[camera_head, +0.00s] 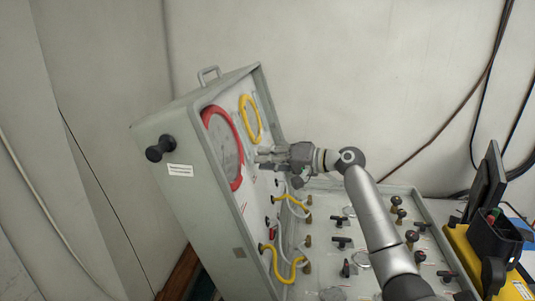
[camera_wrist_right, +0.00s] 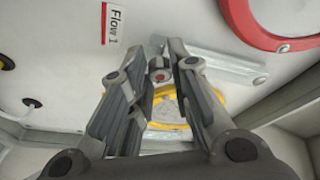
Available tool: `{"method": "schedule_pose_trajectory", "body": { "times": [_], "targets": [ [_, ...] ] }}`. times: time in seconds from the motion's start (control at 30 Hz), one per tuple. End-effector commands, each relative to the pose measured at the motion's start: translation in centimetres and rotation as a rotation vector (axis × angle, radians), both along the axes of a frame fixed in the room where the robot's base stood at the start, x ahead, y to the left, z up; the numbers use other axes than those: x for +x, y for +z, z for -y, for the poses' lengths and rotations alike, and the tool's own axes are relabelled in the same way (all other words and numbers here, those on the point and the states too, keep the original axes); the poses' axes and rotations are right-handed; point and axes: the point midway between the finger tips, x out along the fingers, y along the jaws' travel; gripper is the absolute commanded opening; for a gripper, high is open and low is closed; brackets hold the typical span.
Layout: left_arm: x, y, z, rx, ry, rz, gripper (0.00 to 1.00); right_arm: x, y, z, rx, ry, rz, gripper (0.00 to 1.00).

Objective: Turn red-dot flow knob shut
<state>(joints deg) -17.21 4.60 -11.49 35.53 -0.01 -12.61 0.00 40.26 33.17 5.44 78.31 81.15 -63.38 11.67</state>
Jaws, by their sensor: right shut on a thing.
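The red-dot flow knob (camera_wrist_right: 159,75) is a small grey knob with a red dot on its end, standing out from the white panel face. My right gripper (camera_wrist_right: 166,58) is shut on it, with one finger on each side. In the head view my right gripper (camera_head: 262,156) reaches in from the right to the upright panel, just right of the large red-ringed gauge (camera_head: 238,170); the knob is hidden there by the fingers. The label "Flow 1" (camera_wrist_right: 114,22) with a red strip is beside the knob in the wrist view. My left gripper is not in view.
A yellow ring (camera_head: 244,118) is above my gripper on the panel. Yellow hoses (camera_head: 290,270) loop below it. The lower panel (camera_head: 335,220) holds several dark valve handles. A yellow case (camera_head: 475,258) stands at right.

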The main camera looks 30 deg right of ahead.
Motion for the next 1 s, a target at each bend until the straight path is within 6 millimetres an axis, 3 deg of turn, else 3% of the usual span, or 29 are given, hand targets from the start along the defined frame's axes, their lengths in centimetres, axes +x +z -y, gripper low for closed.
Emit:
{"method": "schedule_pose_trajectory", "body": {
  "times": [0.6, 0.63, 0.77, 1.0],
  "targets": [
    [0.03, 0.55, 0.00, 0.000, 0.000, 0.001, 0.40, 0.04, 0.30, 0.13, 0.026, -0.017, -0.026, 0.00],
    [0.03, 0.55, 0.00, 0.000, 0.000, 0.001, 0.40, 0.04, 0.30, 0.14, 0.026, -0.017, -0.026, 0.21],
    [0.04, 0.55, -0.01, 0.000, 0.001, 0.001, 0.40, 0.03, 0.25, 0.11, 0.026, -0.016, -0.027, 0.38],
    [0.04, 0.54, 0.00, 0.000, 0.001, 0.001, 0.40, 0.02, 0.12, 0.04, 0.024, -0.014, -0.030, 0.41]
  ]
}}
